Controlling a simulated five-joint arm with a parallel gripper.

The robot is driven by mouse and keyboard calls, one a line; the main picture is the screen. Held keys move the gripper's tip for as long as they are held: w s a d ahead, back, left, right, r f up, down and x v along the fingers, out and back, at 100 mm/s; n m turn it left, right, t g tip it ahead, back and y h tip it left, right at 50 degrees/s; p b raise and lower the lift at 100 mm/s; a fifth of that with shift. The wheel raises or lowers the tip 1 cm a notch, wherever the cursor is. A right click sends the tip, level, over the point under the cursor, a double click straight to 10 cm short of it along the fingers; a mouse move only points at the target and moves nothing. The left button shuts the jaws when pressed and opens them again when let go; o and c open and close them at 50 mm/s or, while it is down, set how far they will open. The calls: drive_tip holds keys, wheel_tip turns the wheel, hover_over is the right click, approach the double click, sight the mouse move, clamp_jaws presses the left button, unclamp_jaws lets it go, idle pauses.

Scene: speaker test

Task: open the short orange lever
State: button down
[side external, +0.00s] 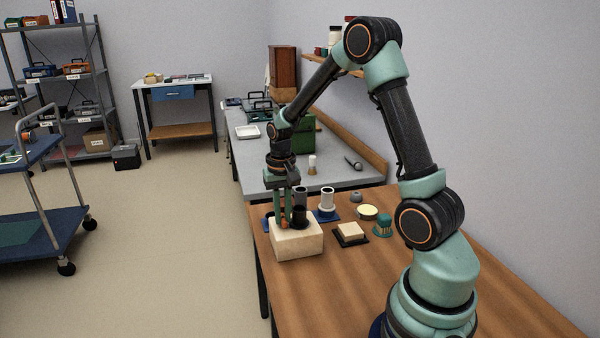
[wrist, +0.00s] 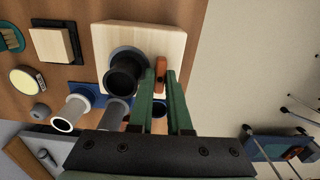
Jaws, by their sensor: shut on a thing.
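The short orange lever (wrist: 160,72) shows in the wrist view beside a black cylinder (wrist: 124,75) on a pale wooden block (wrist: 172,38). In the side view the lever (side external: 286,224) is a small orange patch at my gripper's tips, above the block (side external: 298,244). My gripper (wrist: 162,84) points down over the block, with its two green fingers on either side of the lever, shut on it. In the side view the fingers (side external: 284,217) partly hide the lever and its mount.
Behind the block stand a grey tube and a white tube (side external: 327,199) on blue bases. To the right are a pale block on a black base (side external: 351,233), a yellow-topped round tin (side external: 367,212) and a green brush-like item (side external: 382,226). Bare tabletop (side external: 330,290) lies in front.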

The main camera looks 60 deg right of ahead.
drive_tip(key=c, duration=0.9)
unclamp_jaws()
drive_tip(key=shift+o, duration=0.2)
drive_tip(key=shift+m, duration=0.3)
